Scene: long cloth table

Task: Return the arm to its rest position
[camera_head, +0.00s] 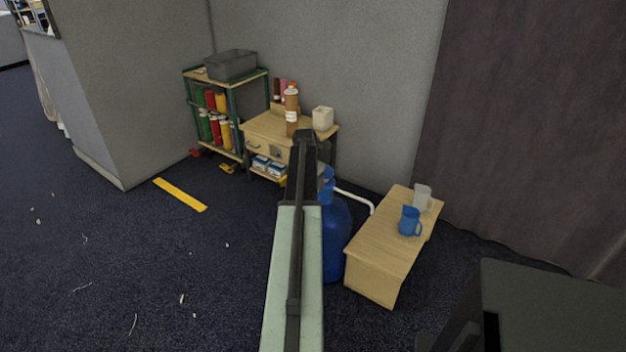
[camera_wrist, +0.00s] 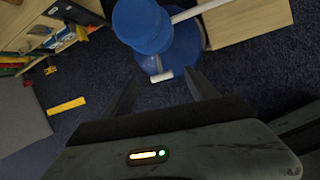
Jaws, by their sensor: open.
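My arm (camera_head: 294,250) reaches up the middle of the head view, pale green with a dark strip, its dark end in front of the small wooden cabinet. I cannot make out the fingers there. In the wrist view my gripper (camera_wrist: 162,88) shows two dark fingers spread apart with nothing held between them. A blue water bottle (camera_wrist: 140,22) stands beyond the fingertips. It also shows just right of my arm in the head view (camera_head: 337,240), partly hidden by the arm. A small white piece (camera_wrist: 162,76) shows in the gap between the fingers; I cannot tell what it is.
A low wooden table (camera_head: 372,250) at right holds a blue jug (camera_head: 410,221) and a clear mug (camera_head: 423,196). A wooden cabinet (camera_head: 262,128) with a brown bottle (camera_head: 291,108) and a green-framed shelf (camera_head: 232,90) stand behind. The dark floor at left is mostly open.

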